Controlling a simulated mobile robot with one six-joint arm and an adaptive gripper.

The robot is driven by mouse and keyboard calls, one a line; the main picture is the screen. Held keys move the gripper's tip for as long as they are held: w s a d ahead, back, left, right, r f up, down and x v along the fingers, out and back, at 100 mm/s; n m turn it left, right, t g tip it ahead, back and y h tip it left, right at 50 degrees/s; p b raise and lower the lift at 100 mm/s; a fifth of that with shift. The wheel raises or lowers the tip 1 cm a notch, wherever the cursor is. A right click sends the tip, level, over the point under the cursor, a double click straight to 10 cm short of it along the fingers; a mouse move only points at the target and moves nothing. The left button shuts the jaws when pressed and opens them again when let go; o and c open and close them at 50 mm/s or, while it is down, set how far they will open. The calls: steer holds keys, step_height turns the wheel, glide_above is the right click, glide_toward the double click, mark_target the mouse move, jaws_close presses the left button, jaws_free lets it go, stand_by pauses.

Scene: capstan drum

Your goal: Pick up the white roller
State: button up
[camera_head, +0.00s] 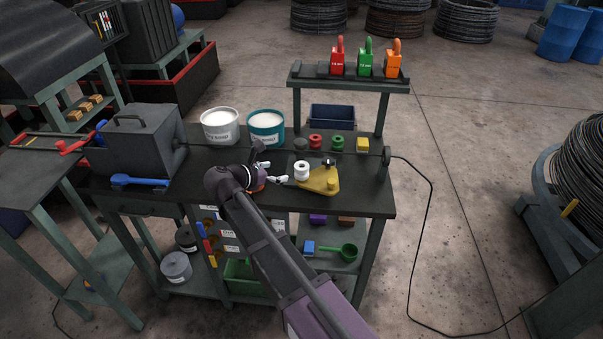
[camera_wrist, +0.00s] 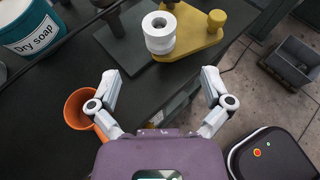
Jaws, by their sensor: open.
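The white roller (camera_head: 302,170) is a short upright spool with a hole in its top. It stands at the left end of a yellow plate (camera_head: 322,184) on the dark workbench (camera_head: 230,190). The wrist view shows the roller (camera_wrist: 158,40) ahead of my gripper, near the top middle. My gripper (camera_head: 272,172) is just left of the roller in the head view.
An orange cup (camera_wrist: 80,108) is close to the left finger. A teal Dry soap bucket (camera_head: 266,128) and a white bucket (camera_head: 221,127) stand behind.

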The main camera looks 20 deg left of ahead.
mark_target(304, 166)
steer(key=shift+b+x, duration=0.9)
steer(key=shift+x, duration=1.95)
steer(key=shift+f, duration=0.1)
steer(key=shift+b+x, duration=1)
steer(key=shift+x, duration=1.65)
steer(key=shift+a, duration=0.1)
steer(key=c, duration=1.2)
steer(key=shift+r, duration=0.2)
